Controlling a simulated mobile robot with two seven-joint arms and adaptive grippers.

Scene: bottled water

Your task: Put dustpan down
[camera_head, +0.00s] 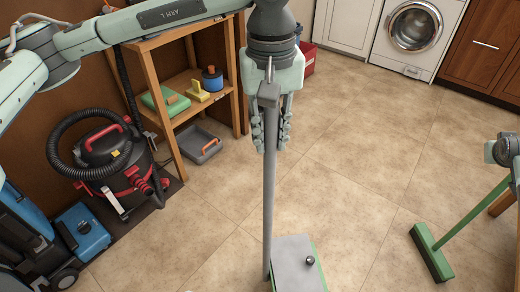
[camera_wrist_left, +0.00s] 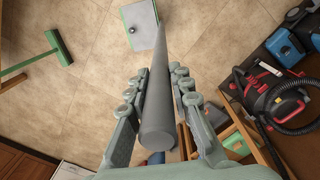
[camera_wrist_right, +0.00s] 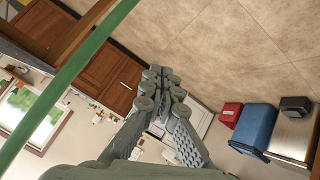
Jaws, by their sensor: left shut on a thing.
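The dustpan has a flat grey pan (camera_head: 293,268) with a green edge and a long grey handle (camera_head: 269,190). My left gripper (camera_head: 271,125) is shut around the upper handle, which stands nearly upright. The left wrist view shows the handle (camera_wrist_left: 158,110) between the fingers and the pan (camera_wrist_left: 140,25) far below. I cannot tell whether the pan touches the floor. My right gripper (camera_wrist_right: 163,85) has its fingers together with nothing seen between them; its fingertips do not show clearly in the head view.
A green broom (camera_head: 431,252) is at the right; its handle (camera_wrist_right: 70,75) passes beside my right gripper. A red-black vacuum (camera_head: 115,165), blue machine (camera_head: 82,232) and wooden shelf (camera_head: 165,125) stand left. A grey tray (camera_head: 198,146) lies by the shelf. Tiled floor (camera_head: 360,170) is clear between.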

